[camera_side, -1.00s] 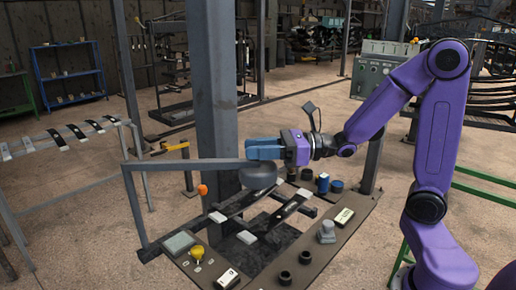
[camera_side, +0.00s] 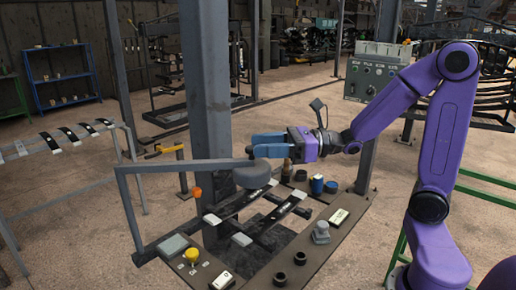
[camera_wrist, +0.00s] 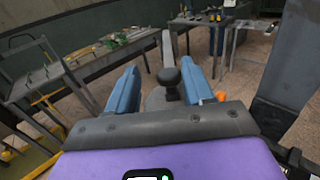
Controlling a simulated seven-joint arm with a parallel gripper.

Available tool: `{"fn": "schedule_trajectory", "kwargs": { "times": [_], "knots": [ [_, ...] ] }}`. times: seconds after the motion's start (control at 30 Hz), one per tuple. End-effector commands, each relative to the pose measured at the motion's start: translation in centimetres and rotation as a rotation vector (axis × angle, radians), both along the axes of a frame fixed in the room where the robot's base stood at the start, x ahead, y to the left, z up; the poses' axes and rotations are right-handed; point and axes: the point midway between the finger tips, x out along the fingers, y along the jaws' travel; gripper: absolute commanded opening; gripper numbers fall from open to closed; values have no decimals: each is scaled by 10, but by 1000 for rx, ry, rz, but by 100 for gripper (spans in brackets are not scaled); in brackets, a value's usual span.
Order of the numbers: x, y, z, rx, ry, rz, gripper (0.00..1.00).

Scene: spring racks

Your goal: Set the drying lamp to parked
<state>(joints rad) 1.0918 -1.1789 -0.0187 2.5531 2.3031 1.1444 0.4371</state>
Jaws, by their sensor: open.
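The drying lamp appears to be the grey rounded head (camera_side: 250,174) on a long grey swing arm (camera_side: 175,167) that reaches from an upright post at the left of the bench. In the side view my gripper (camera_side: 255,144) is just above and right of the head, its two blue fingers apart and pointing left. In the wrist view my gripper (camera_wrist: 159,66) is open, and a dark round knob (camera_wrist: 169,76) on a grey bar shows in the gap between the fingers. I cannot tell if either finger touches it. No parked mark is legible.
A thick grey pillar (camera_side: 206,85) stands behind the lamp. The bench holds dark strips with white ends (camera_side: 287,211), a yellow button (camera_side: 191,255), a blue cylinder (camera_side: 317,184) and several black cups. An orange piece (camera_side: 197,192) stands below the swing arm. A control box (camera_side: 375,75) is behind right.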

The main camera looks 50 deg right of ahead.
Motion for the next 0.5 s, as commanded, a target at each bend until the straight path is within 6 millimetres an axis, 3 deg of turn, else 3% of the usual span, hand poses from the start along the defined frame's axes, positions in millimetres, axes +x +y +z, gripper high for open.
{"fn": "schedule_trajectory", "kwargs": {
  "times": [0.2,0.5],
  "knots": [
    [0,1,30,-1,-10,2,51],
    [0,1,60,0,-5,1,51]
  ]
}}
